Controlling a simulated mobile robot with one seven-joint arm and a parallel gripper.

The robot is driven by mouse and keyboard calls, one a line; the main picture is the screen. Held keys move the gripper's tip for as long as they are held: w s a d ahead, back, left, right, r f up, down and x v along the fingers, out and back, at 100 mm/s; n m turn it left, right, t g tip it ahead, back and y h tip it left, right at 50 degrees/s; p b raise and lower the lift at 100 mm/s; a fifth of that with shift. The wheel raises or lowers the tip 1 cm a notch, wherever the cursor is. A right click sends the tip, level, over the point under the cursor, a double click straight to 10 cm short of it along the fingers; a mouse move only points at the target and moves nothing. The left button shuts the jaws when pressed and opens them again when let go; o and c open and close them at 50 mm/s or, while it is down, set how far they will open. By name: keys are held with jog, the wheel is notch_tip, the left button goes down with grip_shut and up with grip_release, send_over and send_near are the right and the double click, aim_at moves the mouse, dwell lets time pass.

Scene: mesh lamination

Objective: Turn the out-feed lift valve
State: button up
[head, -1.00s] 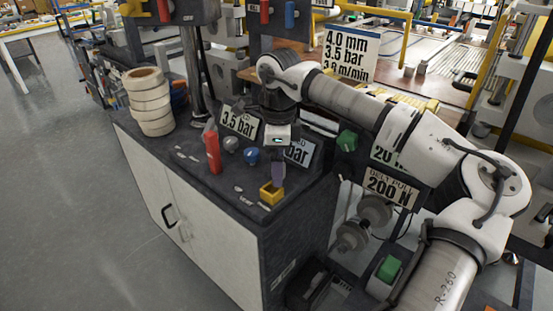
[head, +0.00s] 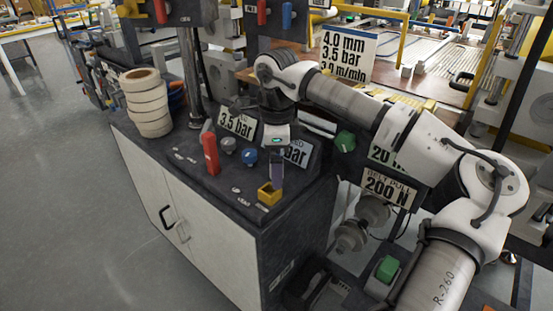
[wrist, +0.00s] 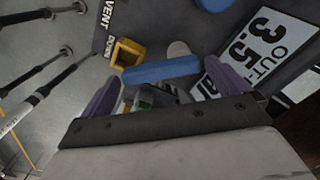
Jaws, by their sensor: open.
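My gripper (head: 276,172) points down over the dark bench top at the bench's right part. Its purple fingers are apart and hold nothing. In the wrist view my gripper (wrist: 168,88) has a blue bar handle (wrist: 160,69) lying crosswise just ahead of and between its fingertips. I cannot tell whether they touch. A sign (wrist: 262,48) reading "OUT-" and "3.5" stands to the right of it. In the head view a blue knob (head: 249,156) is left of my gripper; I cannot tell whether it is the same handle.
A yellow open box (wrist: 127,52) is close by the fingers; the head view shows this box (head: 264,197) near the bench edge. A red upright piece (head: 211,153), a grey knob (head: 228,145) and a tape stack (head: 148,103) stand left. Signs (head: 237,122) stand behind.

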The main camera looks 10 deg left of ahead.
notch_tip(320, 180, up, 14)
dwell(0.4)
jog(key=shift+f, duration=0.15)
